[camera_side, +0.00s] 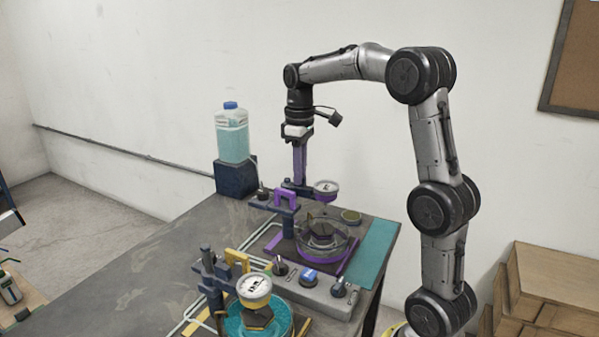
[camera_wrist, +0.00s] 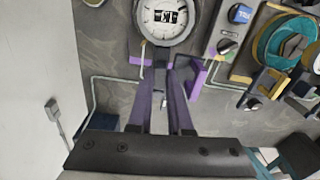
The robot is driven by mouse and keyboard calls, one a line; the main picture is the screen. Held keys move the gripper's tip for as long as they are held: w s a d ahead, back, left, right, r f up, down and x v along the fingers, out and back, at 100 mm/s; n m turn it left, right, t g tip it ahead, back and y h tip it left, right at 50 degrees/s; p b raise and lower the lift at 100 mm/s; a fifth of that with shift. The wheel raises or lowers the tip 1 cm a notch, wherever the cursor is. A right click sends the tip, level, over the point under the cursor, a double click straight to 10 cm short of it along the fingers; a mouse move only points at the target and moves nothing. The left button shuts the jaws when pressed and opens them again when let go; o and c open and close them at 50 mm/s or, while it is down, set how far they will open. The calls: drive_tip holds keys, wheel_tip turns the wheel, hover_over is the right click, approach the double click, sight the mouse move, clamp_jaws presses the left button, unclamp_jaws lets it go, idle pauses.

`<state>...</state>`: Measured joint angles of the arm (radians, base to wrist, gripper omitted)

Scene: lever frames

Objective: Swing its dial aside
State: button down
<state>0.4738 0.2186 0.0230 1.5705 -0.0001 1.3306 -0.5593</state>
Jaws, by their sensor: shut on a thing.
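A round white dial (camera_side: 326,187) with a purple rim sits on a dark arm (camera_side: 298,187) above the purple station. The dial also shows at the top of the wrist view (camera_wrist: 165,17), with its dark arm (camera_wrist: 160,58) pointing down toward my fingers. My gripper (camera_side: 299,181) has long purple fingers reaching straight down, shut on the dial's arm beside the dial. The fingertips also show in the wrist view (camera_wrist: 160,80). Below and to the right of the dial, a clear round dish (camera_side: 326,238) stands in the purple station. The exact finger contact is partly hidden.
A purple handle (camera_side: 286,197) stands close to my fingers. A yellow station with its own dial (camera_side: 254,287) is nearer the camera. A control box (camera_side: 310,283) with knobs lies between. A bottle (camera_side: 232,133) on a dark block stands behind left. The table's left part is clear.

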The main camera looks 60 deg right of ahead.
drive_tip(key=shift+w+d+r+n, duration=0.1)
drive_tip(key=shift+w+d+n, duration=0.4)
drive_tip(key=shift+n, duration=2.15)
drive_tip(key=shift+w+d+f+n, duration=0.1)
drive_tip(key=shift+w+d+n, duration=0.45)
drive_tip(key=shift+n, duration=2.05)
drive_tip(key=shift+w+d+r+n, duration=0.1)
drive_tip(key=shift+w+d+n, duration=0.4)
drive_tip(key=shift+n, duration=2.15)
drive_tip(key=c, duration=0.8)
unclamp_jaws()
drive_tip(key=shift+c, duration=0.2)
wheel_tip(320, 180, up, 14)
